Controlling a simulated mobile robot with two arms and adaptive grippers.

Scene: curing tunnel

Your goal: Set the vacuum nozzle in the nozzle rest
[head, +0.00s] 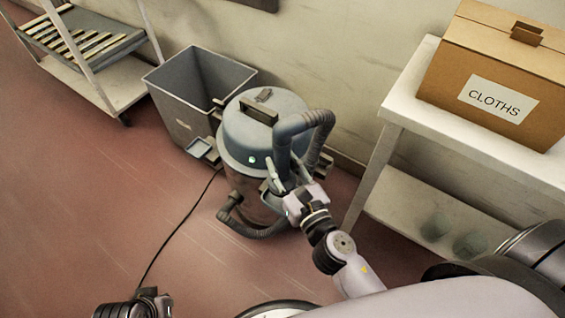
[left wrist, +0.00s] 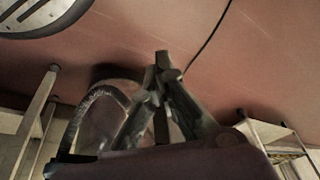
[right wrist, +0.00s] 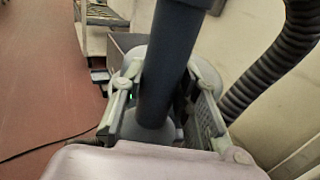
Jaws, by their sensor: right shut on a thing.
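The vacuum nozzle (head: 283,155) is a dark blue-grey tube joined to a ribbed hose (head: 320,135). My right gripper (head: 278,184) is shut on it, in front of the vacuum's right side. In the right wrist view the nozzle (right wrist: 165,70) stands between both fingers. A small square open holder (head: 202,148) sits at the vacuum's left side, apart from the nozzle; it looks like the nozzle rest. My left gripper (left wrist: 162,65) has its fingertips together and holds nothing visible; in the head view only part of it shows at the bottom edge.
The vacuum (head: 262,130) has a blue-grey lid, a green light and a low hose loop. A grey bin (head: 200,80) stands behind it. A white table (head: 410,95) with a CLOTHS box (head: 490,85) is at right. A cord (head: 178,235) crosses the open red floor.

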